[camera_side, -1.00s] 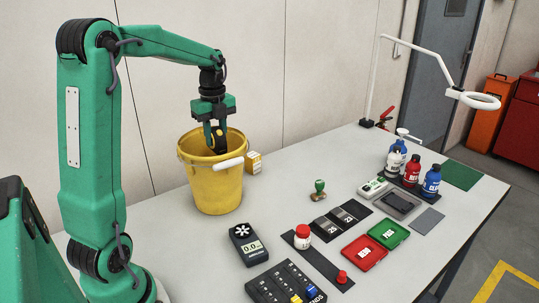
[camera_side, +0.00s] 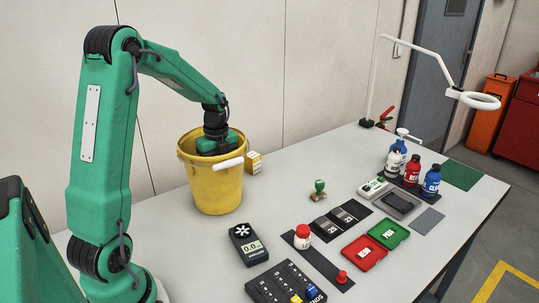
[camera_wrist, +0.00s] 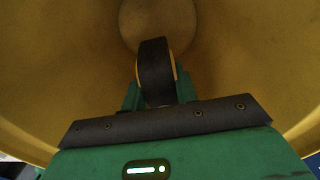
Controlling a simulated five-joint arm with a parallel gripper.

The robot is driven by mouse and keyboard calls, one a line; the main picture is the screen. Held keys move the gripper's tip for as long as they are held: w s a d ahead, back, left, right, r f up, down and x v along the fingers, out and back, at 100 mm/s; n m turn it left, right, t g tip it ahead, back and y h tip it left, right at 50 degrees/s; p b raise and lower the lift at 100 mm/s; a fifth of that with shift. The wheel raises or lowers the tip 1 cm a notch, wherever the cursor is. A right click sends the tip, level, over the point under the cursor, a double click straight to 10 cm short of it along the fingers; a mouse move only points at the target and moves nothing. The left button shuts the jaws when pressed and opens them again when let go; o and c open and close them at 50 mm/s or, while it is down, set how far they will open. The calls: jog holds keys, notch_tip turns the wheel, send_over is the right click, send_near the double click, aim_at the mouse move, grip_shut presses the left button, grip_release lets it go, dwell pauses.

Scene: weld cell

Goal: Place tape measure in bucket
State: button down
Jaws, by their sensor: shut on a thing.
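The yellow bucket (camera_side: 214,190) stands on the table at the left, with a white grip on its handle. My gripper is lowered into the bucket's mouth; its green body shows just above the rim, and its fingers are hidden by the wall in the side view. In the wrist view, my gripper (camera_wrist: 155,92) is shut on the tape measure (camera_wrist: 154,68), a dark rounded thing with a yellow edge. The tape measure is inside the bucket, above the round lighter patch at the bottom. Whether it touches the bottom I cannot tell.
A small yellow and white box (camera_side: 254,162) stands right behind the bucket. A dark meter (camera_side: 248,244) lies in front of it. A green-handled stamp (camera_side: 319,189) and several bottles (camera_side: 411,170) stand further right. The table behind the stamp is clear.

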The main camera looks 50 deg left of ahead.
jog(key=shift+f, duration=2.4)
jog(key=shift+f, duration=1.95)
jog(key=shift+f, duration=0.1)
jog(key=c, duration=1.1)
grip_release()
jog(key=r, duration=1.2)
jog(key=shift+a+r, duration=0.15)
jog(key=shift+a, duration=0.1)
